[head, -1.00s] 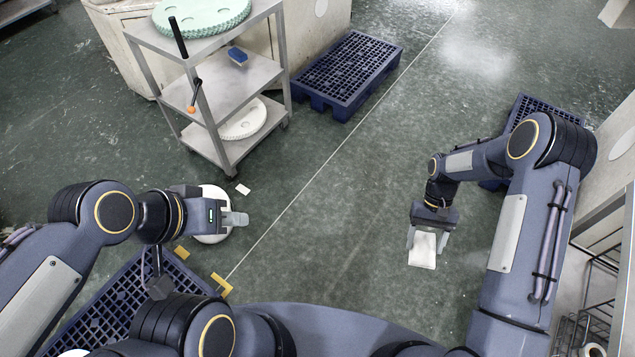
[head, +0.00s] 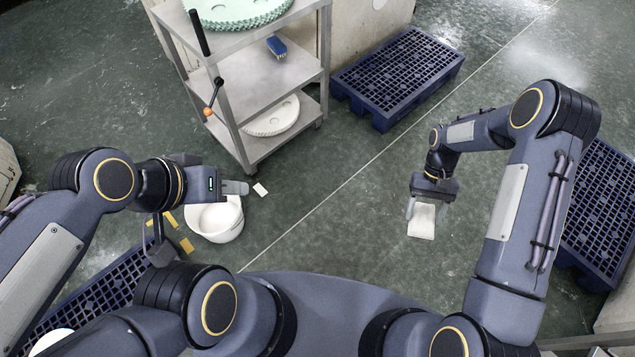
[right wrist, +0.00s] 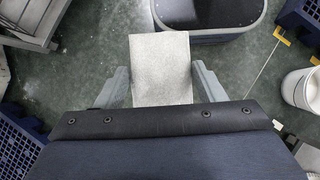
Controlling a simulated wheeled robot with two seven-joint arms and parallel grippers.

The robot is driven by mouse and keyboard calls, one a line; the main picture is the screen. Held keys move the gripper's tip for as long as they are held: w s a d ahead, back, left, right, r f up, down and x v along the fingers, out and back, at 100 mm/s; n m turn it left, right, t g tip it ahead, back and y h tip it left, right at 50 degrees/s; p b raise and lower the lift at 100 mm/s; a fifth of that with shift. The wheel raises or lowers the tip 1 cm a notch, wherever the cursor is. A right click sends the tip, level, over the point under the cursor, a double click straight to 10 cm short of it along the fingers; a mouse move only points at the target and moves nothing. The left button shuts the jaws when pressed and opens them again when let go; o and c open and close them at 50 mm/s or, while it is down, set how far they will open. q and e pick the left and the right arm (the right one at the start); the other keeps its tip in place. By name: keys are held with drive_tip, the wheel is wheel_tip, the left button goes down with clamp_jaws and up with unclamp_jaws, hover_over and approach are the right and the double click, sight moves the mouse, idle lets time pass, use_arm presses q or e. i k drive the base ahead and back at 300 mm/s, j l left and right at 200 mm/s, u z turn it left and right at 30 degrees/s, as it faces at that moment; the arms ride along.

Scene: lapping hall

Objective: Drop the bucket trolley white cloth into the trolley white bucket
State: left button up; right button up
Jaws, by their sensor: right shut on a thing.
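The white cloth (head: 421,222) is a small pale rectangle held between the fingers of my right gripper (head: 423,208), above open floor. In the right wrist view the cloth (right wrist: 161,70) sticks out flat between both fingers of the gripper (right wrist: 160,85). The white bucket (head: 222,234) stands on the floor at left centre, well left of the cloth. Its opening faces up and its rim is partly hidden by my left gripper (head: 236,187), which hangs over its far side. Whether the left fingers are apart is unclear. The bucket (right wrist: 302,88) also shows at the right of the right wrist view.
A grey shelf trolley (head: 240,85) with round plates and a blue brush (head: 276,46) stands behind the bucket. Blue pallets lie at the back (head: 395,75), right (head: 602,205) and lower left (head: 85,305). A small pale piece (head: 260,190) lies beside the bucket. The middle floor is clear.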

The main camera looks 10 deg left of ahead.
sight(225, 220)
drive_tip(key=i+u, duration=0.2)
drive_tip(key=u, duration=0.25)
drive_tip(key=i+u, duration=0.15)
drive_tip(key=u, duration=0.25)
drive_tip(key=i+l+u, duration=0.15)
drive_tip(key=u, duration=0.3)
drive_tip(key=i+l+u, duration=0.2)
drive_tip(key=u, duration=0.2)
drive_tip(key=i+l+u, duration=0.1)
drive_tip(key=u, duration=0.35)
drive_tip(key=i+l+u, duration=0.15)
drive_tip(key=u, duration=0.3)
drive_tip(key=i+l+u, duration=0.15)
drive_tip(key=l+u, duration=0.55)
drive_tip(key=u, duration=0.25)
drive_tip(key=i+l+u, duration=0.1)
drive_tip(key=l+u, duration=0.25)
drive_tip(key=u, duration=0.15)
